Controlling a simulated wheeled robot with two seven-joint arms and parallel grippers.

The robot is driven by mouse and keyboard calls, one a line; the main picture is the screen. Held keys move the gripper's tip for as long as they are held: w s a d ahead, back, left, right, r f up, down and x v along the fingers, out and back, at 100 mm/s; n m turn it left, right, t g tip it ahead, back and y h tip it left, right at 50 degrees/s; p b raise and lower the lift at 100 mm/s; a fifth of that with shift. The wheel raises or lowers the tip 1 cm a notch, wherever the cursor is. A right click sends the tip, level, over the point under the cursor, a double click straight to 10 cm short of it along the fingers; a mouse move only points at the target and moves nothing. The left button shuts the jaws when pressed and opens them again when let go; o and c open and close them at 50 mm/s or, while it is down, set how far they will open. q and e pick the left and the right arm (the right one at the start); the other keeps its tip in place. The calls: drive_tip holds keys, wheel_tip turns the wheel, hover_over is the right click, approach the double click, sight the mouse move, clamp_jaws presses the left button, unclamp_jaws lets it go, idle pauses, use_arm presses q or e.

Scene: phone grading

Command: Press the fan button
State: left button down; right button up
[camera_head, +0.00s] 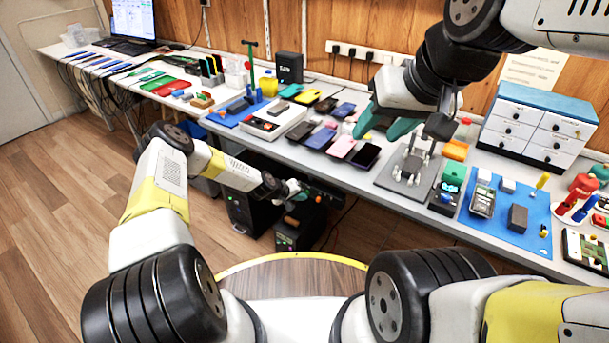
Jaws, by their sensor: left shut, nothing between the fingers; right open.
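I cannot make out a fan or clearly tell which control is the fan button. A black box (289,67) stands at the back of the bench, and any button on it is too small to see. My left gripper (303,192) is shut and empty, low at the bench's front edge, over the black cases under the bench. My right gripper (388,124) is open and empty, with teal fingers spread above the bench.
Phones (341,146) and a white device (272,120) lie along the long bench (300,158). A blue mat (505,215) with small parts and a drawer cabinet (535,125) are at right. Black cases (250,207) stand underneath. The wooden floor at left is clear.

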use_arm(q)
drive_tip(key=shift+w+d, duration=0.25)
drive_tip(key=shift+w, duration=0.05)
drive_tip(key=shift+s+a, duration=0.1)
drive_tip(key=shift+a, duration=0.05)
idle(0.4)
drive_tip(key=shift+s+a, duration=0.4)
drive_tip(key=shift+s, duration=0.2)
drive_tip(key=s+a, duration=0.3)
drive_tip(key=s, duration=0.2)
drive_tip(key=shift+a, duration=0.3)
drive_tip(key=shift+w+r, duration=0.1)
